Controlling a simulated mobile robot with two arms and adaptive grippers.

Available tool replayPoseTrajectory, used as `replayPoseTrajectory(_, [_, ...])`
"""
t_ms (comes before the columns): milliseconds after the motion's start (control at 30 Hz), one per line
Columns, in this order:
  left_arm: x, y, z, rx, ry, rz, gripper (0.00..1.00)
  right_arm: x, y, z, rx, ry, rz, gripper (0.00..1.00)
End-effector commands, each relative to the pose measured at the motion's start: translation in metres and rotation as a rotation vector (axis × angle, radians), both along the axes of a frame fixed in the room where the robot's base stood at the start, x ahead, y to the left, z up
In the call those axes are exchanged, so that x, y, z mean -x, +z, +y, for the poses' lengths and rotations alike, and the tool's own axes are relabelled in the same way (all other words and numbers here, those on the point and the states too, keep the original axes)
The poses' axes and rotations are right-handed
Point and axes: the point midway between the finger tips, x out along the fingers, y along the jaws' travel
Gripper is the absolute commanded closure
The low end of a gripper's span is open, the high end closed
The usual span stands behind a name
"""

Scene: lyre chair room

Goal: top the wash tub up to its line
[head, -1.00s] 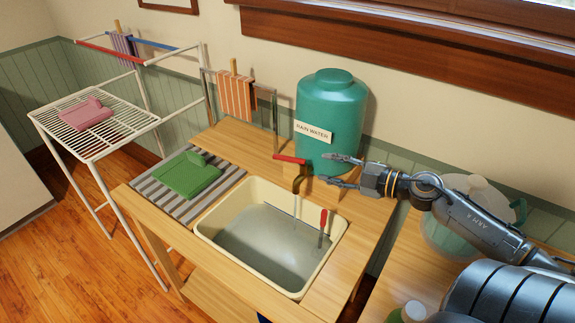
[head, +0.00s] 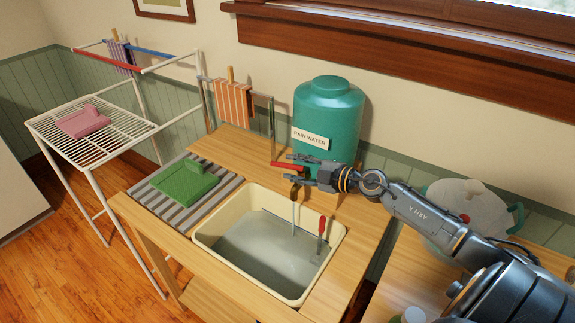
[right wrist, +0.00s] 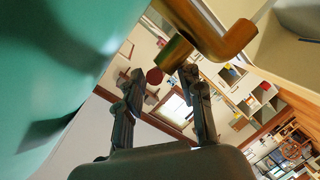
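The wash tub (head: 212,232) is a cream basin set in the wooden bench, with greyish water (head: 262,250) in it. A thin stream (head: 294,212) falls into it from the tap. The tap's red lever (head: 288,166) sticks out to the left below the green rain water tank (head: 322,105). In the right wrist view the brass tap (right wrist: 182,48) is close, and the lever's round red end (right wrist: 155,76) shows between the fingers. My right gripper (head: 290,168) is open, its fingers apart around the lever area; contact cannot be told. My left gripper is out of view.
A red-topped rod (head: 321,228) stands at the tub's right side. A green folded cloth (head: 185,182) lies on the striped drainer to the left. A white rack (head: 95,150) stands further left.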

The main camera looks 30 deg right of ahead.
Motion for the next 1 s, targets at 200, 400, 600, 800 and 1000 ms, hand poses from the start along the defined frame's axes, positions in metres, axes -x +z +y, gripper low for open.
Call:
replayPoseTrajectory(200, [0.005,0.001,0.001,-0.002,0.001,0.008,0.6,-0.02,-0.004,0.007,-0.002,-0.001,-0.001,0.63])
replayPoseTrajectory(400, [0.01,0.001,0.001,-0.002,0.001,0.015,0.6,-0.024,-0.006,0.01,0.001,0.0,0.0,0.63])
replayPoseTrajectory(600, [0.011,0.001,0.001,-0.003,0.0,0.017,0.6,-0.024,-0.006,0.01,0.0,0.001,0.001,0.63])
replayPoseTrajectory(800, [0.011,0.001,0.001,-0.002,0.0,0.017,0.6,-0.024,-0.006,0.01,0.0,0.0,0.0,1.0])
replayPoseTrajectory(1000, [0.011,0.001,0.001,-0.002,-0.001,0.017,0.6,-0.024,-0.006,0.01,0.0,0.001,0.001,1.0])
